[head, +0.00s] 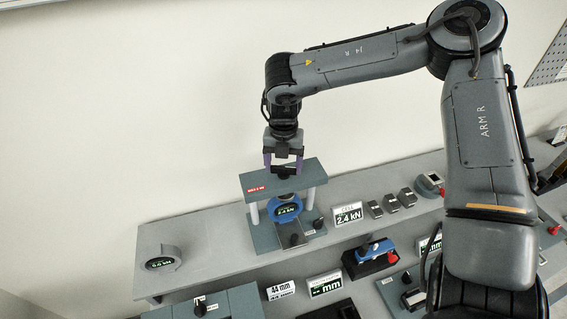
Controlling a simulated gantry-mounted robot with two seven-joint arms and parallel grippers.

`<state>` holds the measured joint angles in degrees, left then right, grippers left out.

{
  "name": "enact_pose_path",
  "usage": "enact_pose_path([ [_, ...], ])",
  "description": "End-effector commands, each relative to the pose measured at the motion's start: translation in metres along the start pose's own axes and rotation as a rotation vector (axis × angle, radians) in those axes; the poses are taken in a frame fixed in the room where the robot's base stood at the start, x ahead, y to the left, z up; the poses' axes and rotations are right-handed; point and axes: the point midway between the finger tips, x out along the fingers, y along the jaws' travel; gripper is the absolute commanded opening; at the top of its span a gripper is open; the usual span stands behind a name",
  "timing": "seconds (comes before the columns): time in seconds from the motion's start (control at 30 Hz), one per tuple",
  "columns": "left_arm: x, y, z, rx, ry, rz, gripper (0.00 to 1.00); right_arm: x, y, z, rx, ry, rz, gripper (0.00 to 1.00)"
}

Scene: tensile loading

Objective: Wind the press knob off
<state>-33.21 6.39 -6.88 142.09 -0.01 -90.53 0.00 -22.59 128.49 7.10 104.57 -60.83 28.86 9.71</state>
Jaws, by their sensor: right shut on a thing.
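The press (312,173) stands on the raised shelf, with a grey-green top plate on light posts. A blue round gauge (285,208) reading about 2.4 kN sits under the plate. The dark press knob (285,171) is on top of the plate, mostly hidden between my fingers. My right gripper (283,163) points straight down over the plate, with its purple fingers on either side of the knob, shut on it. My left gripper is not in view.
A sign reading 2.4 kN (348,216) and several small dark blocks (390,203) stand right of the press. A grey ring-shaped gauge (161,258) is at the shelf's left. A blue tool (374,250) lies on the lower front. The shelf between ring and press is clear.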

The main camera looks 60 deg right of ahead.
Motion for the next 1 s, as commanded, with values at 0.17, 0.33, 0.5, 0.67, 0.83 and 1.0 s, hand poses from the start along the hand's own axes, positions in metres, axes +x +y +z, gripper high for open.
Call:
enact_pose_path([
  [0.17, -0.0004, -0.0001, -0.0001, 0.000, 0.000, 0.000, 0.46, -0.0011, 0.0005, -0.0004, -0.049, 0.000, 0.001, 0.46],
  [0.33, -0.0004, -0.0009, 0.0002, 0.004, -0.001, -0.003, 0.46, -0.0011, 0.0005, -0.0004, -0.066, 0.001, 0.001, 0.46],
  [0.5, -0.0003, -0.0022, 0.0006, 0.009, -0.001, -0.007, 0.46, -0.0012, 0.0005, -0.0005, -0.068, 0.001, 0.001, 0.46],
  [0.67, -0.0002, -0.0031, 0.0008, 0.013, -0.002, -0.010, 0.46, -0.0012, 0.0005, -0.0005, -0.067, 0.001, 0.001, 0.46],
  [0.83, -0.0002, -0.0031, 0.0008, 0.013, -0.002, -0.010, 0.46, -0.0010, 0.0004, -0.0004, -0.067, 0.000, 0.001, 0.99],
  [1.0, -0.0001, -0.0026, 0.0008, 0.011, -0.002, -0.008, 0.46, -0.0006, 0.0002, -0.0002, -0.066, 0.000, 0.001, 1.00],
])
